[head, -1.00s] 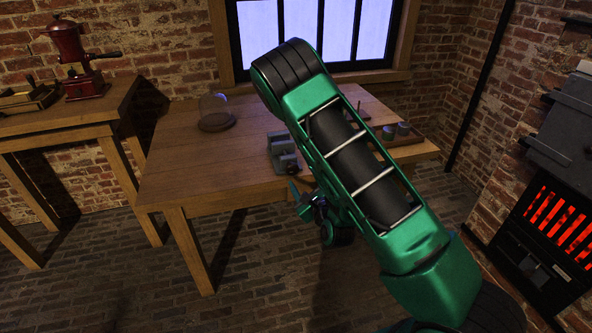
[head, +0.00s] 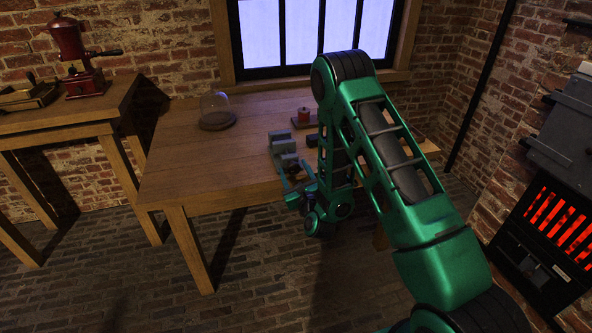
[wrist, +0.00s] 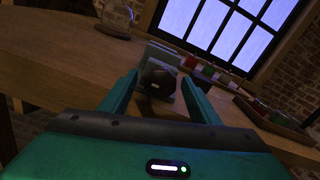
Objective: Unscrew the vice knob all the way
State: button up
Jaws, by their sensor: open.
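The vice (head: 281,144) is a small grey-green block device at the front edge of the wooden table, left of my arm. Its dark round knob (wrist: 157,78) faces me in the wrist view, in front of the pale vice body (wrist: 163,54). My gripper (wrist: 160,88) is open, with one green finger on each side of the knob. I cannot tell whether the fingers touch it. In the head view my gripper (head: 289,178) is small and partly dark, at the table's front edge just before the vice.
A glass dome on a wooden base (head: 217,112) stands on the table (head: 190,165) to the left. A small red object (head: 304,116) stands behind the vice. A red grinder (head: 78,60) is on the left table. A glowing stove (head: 555,230) is at right.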

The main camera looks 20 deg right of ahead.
jog(key=shift+w, duration=0.75)
